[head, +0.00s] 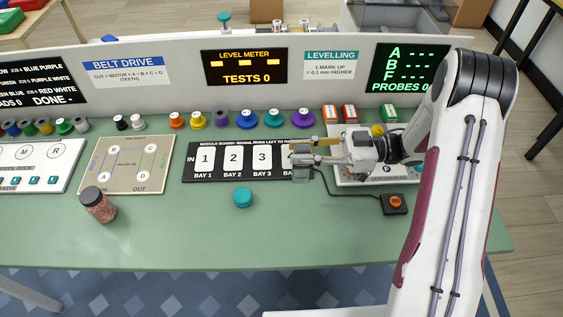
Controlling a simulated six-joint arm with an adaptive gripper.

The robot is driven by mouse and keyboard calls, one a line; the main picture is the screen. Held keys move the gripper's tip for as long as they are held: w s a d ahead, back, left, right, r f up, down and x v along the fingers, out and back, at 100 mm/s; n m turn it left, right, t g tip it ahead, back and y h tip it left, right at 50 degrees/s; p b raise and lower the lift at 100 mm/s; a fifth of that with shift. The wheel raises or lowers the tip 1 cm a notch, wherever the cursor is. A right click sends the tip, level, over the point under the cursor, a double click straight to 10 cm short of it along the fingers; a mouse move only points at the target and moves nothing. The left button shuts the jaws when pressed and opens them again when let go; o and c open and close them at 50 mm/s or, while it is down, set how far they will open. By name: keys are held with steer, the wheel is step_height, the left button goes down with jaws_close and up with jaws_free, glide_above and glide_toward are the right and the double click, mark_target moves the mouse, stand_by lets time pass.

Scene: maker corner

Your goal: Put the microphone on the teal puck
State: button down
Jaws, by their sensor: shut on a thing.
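The teal puck (243,197) lies flat on the green table, in front of the module board. Nothing stands on it. My gripper (301,150) reaches in from the right, its fingers pointing left over the right end of the board. It is shut on a small greyish thing, mostly hidden between the fingers; I take it for the microphone, as no other shows, but its shape is not clear. My gripper is behind and to the right of the puck, apart from it.
A jar with a dark lid (97,204) stands at the left front. The module board (200,176) lies behind the puck. A black box with an orange button (395,203) sits at the right, with a cable running toward my gripper. Coloured knobs line the back. The front middle is clear.

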steer(key=shift+s+a+r+g, duration=0.15)
steer(key=shift+a+g, duration=0.15)
steer(key=shift+a, duration=0.35)
steer(key=a+r+t, duration=0.1)
steer(key=a+r, duration=0.2)
steer(key=a, duration=1.1)
steer(key=shift+a+r, duration=0.15)
steer(key=shift+a, duration=0.15)
step_height(320, 180, down, 6)
steer(key=shift+f, duration=0.2)
steer(key=shift+f, duration=1.85)
steer(key=shift+f, duration=0.1)
